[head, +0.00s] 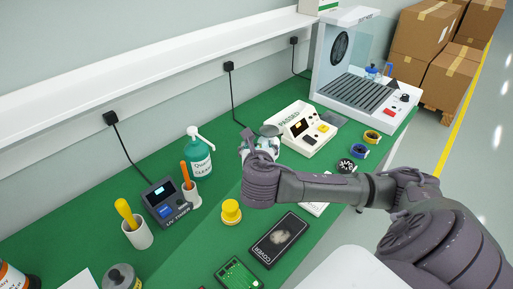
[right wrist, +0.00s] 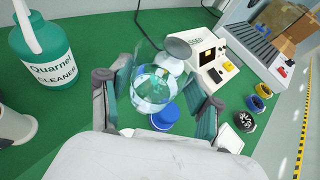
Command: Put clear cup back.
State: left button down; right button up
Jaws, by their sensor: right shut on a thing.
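The clear cup (right wrist: 150,92) is a see-through round vessel between the fingers of my right gripper (right wrist: 163,100) in the right wrist view. The gripper is shut on it. In the head view my right gripper (head: 258,143) is above the green bench, left of the white tester, and its hand largely hides the cup. A small blue round thing (right wrist: 166,118) shows just below the cup in the right wrist view; I cannot tell whether they touch. My left gripper is not in view.
A green cleaner bottle (head: 199,155) stands left of the gripper. The white tester (head: 305,132) and a white hooded station (head: 345,60) are to the right.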

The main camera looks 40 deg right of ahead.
jog(key=shift+d, duration=0.1)
jog(key=d+p, duration=0.2)
jog(key=d, duration=0.3)
jog(key=shift+w+a+f, duration=0.85)
jog(key=shift+w+f, duration=0.85)
jog(key=shift+f, duration=0.1)
jog(key=shift+w+a+f, duration=0.9)
jog(key=shift+w+f, duration=0.75)
jog(key=shift+f, duration=0.1)
jog(key=shift+w+a+f, duration=0.85)
jog(key=shift+w+f, duration=0.85)
jog(key=shift+f, duration=0.1)
jog(key=o, duration=1.2)
jog(key=shift+f, duration=0.15)
